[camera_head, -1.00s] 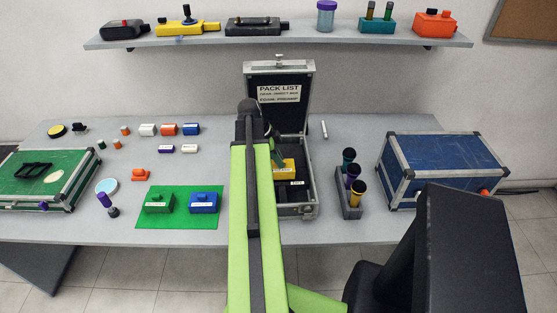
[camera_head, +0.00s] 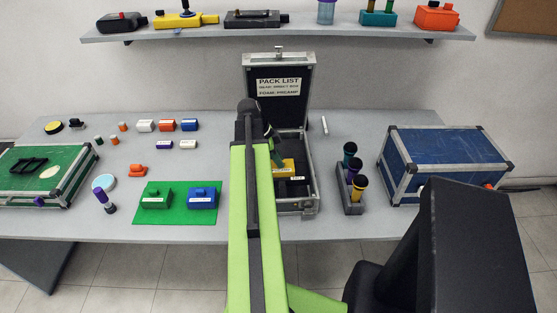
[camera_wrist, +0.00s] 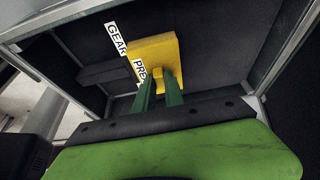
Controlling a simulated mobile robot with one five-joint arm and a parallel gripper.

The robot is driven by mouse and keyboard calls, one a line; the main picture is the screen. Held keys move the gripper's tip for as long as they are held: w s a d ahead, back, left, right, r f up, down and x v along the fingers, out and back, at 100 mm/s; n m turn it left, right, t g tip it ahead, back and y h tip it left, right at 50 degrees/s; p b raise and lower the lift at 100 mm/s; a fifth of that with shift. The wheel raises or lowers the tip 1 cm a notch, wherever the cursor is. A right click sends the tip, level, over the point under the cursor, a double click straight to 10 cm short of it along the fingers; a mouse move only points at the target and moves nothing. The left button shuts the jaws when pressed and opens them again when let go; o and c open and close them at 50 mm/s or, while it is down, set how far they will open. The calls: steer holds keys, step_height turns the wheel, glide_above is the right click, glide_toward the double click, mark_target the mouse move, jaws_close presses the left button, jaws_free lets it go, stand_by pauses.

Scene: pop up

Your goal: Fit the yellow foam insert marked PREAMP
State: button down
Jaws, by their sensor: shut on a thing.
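The yellow foam insert (camera_wrist: 155,55) is between the fingers of my gripper (camera_wrist: 160,88) in the wrist view, inside the open case (camera_head: 311,190). A white label starting "PRE" is partly visible beside the insert, and another label reads "GEAR". My gripper is shut on the insert. In the head view the insert (camera_head: 287,166) shows in the case, partly hidden behind my arm. I cannot tell whether it touches the case floor. The case lid (camera_head: 281,115) stands upright with a pack list on it.
A rack with several capped tubes (camera_head: 352,190) stands right of the case, and a blue trunk (camera_head: 445,165) beyond it. A green mat (camera_head: 178,222) with a green and a blue block lies left of my arm. Small coloured parts lie at the back left.

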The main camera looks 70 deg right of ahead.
steer(key=shift+f+b, duration=0.65)
steer(key=shift+f, duration=0.05)
steer(key=shift+f, duration=0.15)
steer(key=c, duration=1.3)
jaws_free()
steer(key=shift+c, duration=0.2)
steer(key=p+v, duration=1.6)
steer(key=v, duration=0.1)
steer(key=shift+r, duration=0.3)
